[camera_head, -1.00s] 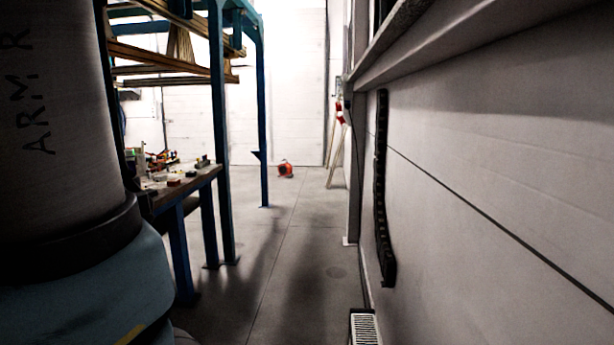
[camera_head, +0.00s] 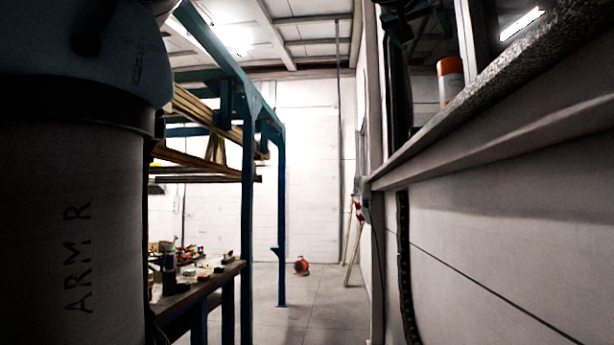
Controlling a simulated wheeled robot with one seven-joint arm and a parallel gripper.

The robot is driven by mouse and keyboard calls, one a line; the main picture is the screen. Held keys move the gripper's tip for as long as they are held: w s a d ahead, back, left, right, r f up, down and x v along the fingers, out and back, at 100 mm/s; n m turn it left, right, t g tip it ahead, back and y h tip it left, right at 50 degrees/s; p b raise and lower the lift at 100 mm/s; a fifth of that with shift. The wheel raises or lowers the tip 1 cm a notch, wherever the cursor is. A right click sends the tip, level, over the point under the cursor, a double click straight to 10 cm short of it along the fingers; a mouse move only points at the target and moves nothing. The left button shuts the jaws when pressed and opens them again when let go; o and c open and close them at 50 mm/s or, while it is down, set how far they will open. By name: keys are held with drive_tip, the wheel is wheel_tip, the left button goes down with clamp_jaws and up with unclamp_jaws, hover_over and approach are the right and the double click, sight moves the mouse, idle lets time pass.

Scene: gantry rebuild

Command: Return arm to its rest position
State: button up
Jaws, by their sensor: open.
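My own arm fills the left side of the head view, close to the camera. Its grey link (camera_head: 70,220) carries the letters "ARM R", with a dark ring and a blue-grey joint (camera_head: 85,50) above it. The end of the arm and my gripper are outside the view. The arm hides what lies behind it on the left.
A workbench (camera_head: 215,284) with several small items stands beside a blue steel frame (camera_head: 248,200) holding timber. A granite-like ledge (camera_head: 520,85) with an orange-and-white can (camera_head: 450,80) runs along the right wall. An orange reel (camera_head: 301,266) sits on the open floor between.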

drive_tip(key=w+a+f+g+y, duration=0.1)
drive_tip(key=w+f, duration=0.2)
drive_tip(key=f, duration=0.4)
drive_tip(key=w+a+f+n+y, duration=0.1)
drive_tip(key=w+f+y, duration=0.15)
drive_tip(key=f, duration=0.35)
drive_tip(key=w+a+f+g+y, duration=0.1)
drive_tip(key=w+a+f, duration=0.1)
drive_tip(key=w+f, duration=0.35)
drive_tip(key=w+a+f+n+g+y, duration=0.15)
drive_tip(key=a+f, duration=0.35)
drive_tip(key=f, duration=0.7)
drive_tip(key=a+f+n+g+y, duration=0.15)
drive_tip(key=a+f, duration=0.25)
drive_tip(key=f, duration=0.7)
drive_tip(key=s+a+f+g+y, duration=0.1)
drive_tip(key=s+a+f+g, duration=0.1)
drive_tip(key=s+a+f, duration=0.3)
drive_tip(key=s+a+f+n+g+y, duration=0.1)
drive_tip(key=s+a+f, duration=0.5)
drive_tip(key=f, duration=0.7)
drive_tip(key=s+a+f+n+g+y, duration=0.1)
drive_tip(key=s+a+f+g, duration=0.3)
drive_tip(key=f, duration=0.6)
drive_tip(key=s+a, duration=0.2)
drive_tip(key=s, duration=0.1)
drive_tip(key=shift+s, duration=0.15)
